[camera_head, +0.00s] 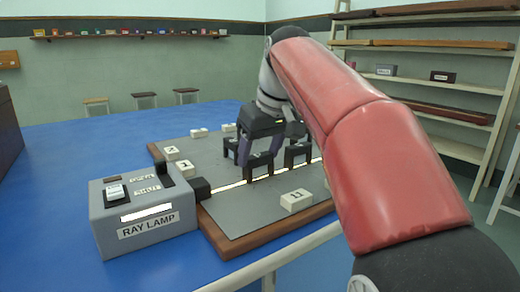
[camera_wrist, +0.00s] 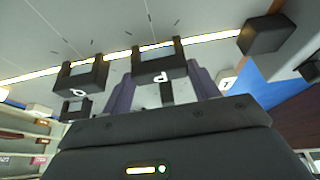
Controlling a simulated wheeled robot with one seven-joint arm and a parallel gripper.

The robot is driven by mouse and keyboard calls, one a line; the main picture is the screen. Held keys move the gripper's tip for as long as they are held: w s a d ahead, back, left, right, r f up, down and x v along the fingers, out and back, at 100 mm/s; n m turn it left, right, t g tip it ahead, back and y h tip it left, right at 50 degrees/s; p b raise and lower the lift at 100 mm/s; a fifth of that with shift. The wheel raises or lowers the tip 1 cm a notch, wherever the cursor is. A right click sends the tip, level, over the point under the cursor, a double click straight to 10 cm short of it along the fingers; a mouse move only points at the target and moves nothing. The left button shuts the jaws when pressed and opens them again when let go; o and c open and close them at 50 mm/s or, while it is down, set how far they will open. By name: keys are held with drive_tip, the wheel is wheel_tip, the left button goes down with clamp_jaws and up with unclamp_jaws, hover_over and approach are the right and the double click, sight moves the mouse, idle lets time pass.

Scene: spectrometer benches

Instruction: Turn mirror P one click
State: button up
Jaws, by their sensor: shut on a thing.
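Mirror P (camera_wrist: 158,62) is a black upright frame on the grey board. Its letter shows upside down in the wrist view. In the head view mirror P (camera_head: 260,166) stands on the bright light strip beside the lamp. My gripper (camera_head: 261,150) reaches down over it. In the wrist view my gripper (camera_wrist: 162,88) has its two purple fingers on either side of mirror P and is shut on it. The lit strip (camera_head: 230,185) runs from the lamp nozzle along the board past mirror P.
The grey ray lamp box (camera_head: 145,215) stands left of the board (camera_head: 225,222). Mirror Q (camera_wrist: 82,75) stands close beside mirror P, with another black holder (camera_wrist: 75,109) near it. White labelled blocks, one at the front (camera_head: 296,200), lie on the board. The blue table (camera_head: 60,180) is clear at left.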

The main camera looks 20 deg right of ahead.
drive_tip(key=n+p, duration=0.1)
drive_tip(key=n, duration=0.1)
drive_tip(key=n+y+p, duration=0.1)
drive_tip(key=n, duration=0.1)
drive_tip(key=shift+w+d+r+g+p, duration=0.1)
drive_tip(key=shift+r+g+p, duration=0.1)
drive_tip(key=shift+g+p, duration=0.2)
drive_tip(key=shift+w+f+n+g+y+p, duration=0.1)
drive_tip(key=shift+n+g+y+p, duration=0.4)
drive_tip(key=shift+n, duration=0.6)
drive_tip(key=shift+n+g+y+p, duration=0.1)
drive_tip(key=shift+n+y+p, duration=0.1)
drive_tip(key=shift+n+p, duration=0.7)
drive_tip(key=shift+n, duration=0.3)
drive_tip(key=o, duration=1)
drive_tip(key=p+v, duration=0.1)
drive_tip(key=v, duration=0.6)
drive_tip(key=shift+d+r, duration=0.2)
drive_tip(key=shift+r, duration=0.1)
